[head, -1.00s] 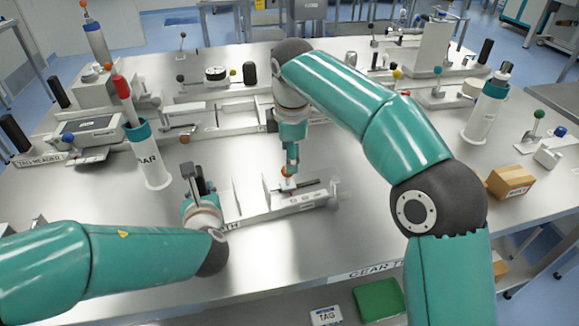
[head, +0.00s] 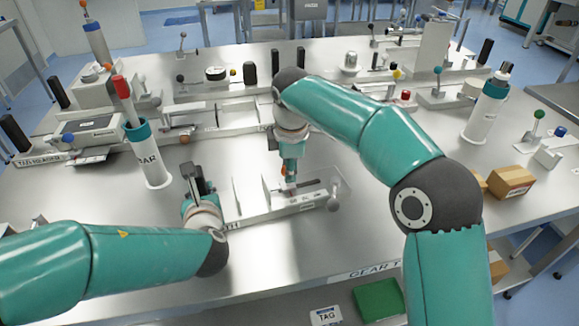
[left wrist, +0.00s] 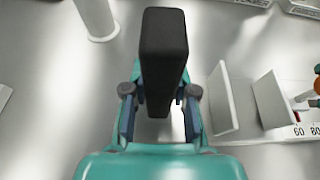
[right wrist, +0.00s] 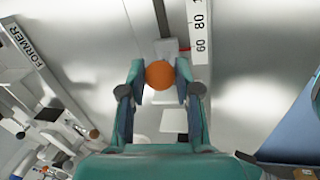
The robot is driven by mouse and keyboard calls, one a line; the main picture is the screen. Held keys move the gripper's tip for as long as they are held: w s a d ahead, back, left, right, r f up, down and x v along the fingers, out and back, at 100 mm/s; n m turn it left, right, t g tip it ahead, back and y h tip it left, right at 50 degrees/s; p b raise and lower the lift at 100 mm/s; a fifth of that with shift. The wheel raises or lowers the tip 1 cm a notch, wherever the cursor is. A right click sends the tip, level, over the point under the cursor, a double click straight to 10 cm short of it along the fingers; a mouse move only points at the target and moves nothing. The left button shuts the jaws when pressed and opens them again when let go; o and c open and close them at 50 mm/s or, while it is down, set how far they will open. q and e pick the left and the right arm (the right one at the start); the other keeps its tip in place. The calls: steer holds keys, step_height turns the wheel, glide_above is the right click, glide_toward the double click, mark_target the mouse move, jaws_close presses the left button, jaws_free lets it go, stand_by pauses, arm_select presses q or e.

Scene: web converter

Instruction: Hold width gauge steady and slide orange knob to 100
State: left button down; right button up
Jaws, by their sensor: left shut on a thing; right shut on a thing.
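The width gauge (head: 290,205) lies on the steel table, a pale rail with a printed scale and upright plates. My left gripper (head: 195,188) is shut on its black upright handle (left wrist: 163,60) at the left end. My right gripper (right wrist: 160,82) comes down from above and is shut on the orange knob (right wrist: 159,75), which also shows in the head view (head: 284,170). The red pointer beside the knob sits near the 60 mark (right wrist: 201,45) in the right wrist view. 80 lies further along, and a partly cut-off number follows it.
A white tube with a teal rim (head: 154,165) stands behind my left gripper. A long metal rail assembly (head: 215,115) crosses behind the gauge. Cardboard boxes (head: 510,181) are at the right. The table front is clear.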

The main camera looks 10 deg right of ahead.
arm_select(q)
steer(key=shift+s+f, duration=0.2)
steer(key=shift+f, duration=0.4)
arm_select(e)
steer(key=shift+f, duration=0.1)
jaws_close()
arm_select(q)
steer(key=shift+a, duration=0.1)
arm_select(e)
steer(key=d, duration=0.6)
steer(key=shift+w+d, duration=0.2)
steer(key=shift+d, duration=0.1)
steer(key=o, duration=1)
jaws_free()
steer(key=shift+a, duration=0.1)
steer(key=shift+r, duration=0.35)
step_height(320, 180, up, 11)
steer(key=s, duration=0.2)
steer(key=shift+s, duration=0.2)
arm_select(q)
steer(key=shift+r, duration=0.3)
arm_select(e)
steer(key=shift+w, duration=0.1)
